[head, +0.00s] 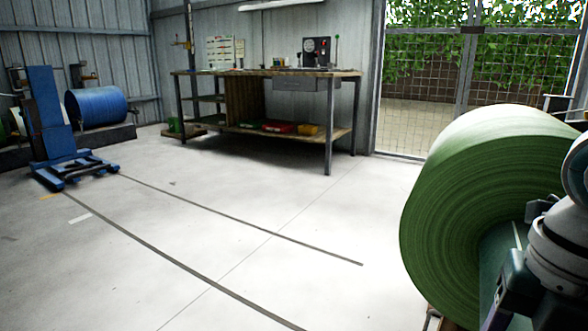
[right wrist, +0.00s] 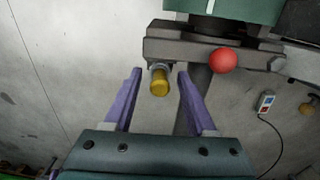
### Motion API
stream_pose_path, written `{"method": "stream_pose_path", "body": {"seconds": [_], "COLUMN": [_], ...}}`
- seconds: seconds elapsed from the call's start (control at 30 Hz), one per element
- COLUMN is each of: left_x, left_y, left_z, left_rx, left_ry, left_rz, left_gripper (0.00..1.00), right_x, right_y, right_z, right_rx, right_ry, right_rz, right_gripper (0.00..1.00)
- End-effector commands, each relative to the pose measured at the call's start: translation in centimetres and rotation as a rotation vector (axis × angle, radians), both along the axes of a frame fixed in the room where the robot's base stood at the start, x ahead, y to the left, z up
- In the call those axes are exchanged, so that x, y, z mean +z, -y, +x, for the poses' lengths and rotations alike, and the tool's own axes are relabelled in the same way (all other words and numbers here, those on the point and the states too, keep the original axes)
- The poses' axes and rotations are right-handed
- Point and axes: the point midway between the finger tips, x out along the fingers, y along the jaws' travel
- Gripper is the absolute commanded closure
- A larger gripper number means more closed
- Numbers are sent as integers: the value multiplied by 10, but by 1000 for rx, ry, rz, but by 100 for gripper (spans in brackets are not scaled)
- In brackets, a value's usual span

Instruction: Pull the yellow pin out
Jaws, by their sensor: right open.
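The yellow pin (right wrist: 159,82) shows in the right wrist view, with its rounded yellow head towards the camera. It sits in a metal collar under a dark grey bar (right wrist: 185,45). My right gripper (right wrist: 158,74) is open, with one purple finger on each side of the pin and visible gaps between them. The fingers do not appear to touch it. The pin cannot be made out in the head view. My left gripper is in neither view.
A red ball knob (right wrist: 223,60) sits on the bar just right of the pin. A control box (right wrist: 265,103) with a cable is further right. In the head view a large green roll (head: 478,190) stands at right, a workbench (head: 268,73) behind. The middle floor is clear.

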Motion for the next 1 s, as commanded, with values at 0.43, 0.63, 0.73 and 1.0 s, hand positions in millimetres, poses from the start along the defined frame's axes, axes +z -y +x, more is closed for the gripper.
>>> {"method": "stream_pose_path", "body": {"seconds": [0.43,0.63,0.73,1.0], "left_x": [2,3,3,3], "left_y": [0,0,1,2], "left_z": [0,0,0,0], "left_rx": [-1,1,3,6], "left_ry": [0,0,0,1], "left_rz": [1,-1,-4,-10], "left_gripper": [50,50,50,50], "right_x": [1,0,0,0], "right_y": [0,0,0,0], "right_z": [0,0,0,0], "right_rx": [0,0,0,0], "right_ry": [0,0,0,0], "right_rz": [0,0,0,0], "right_gripper": [43,43,46,76]}}
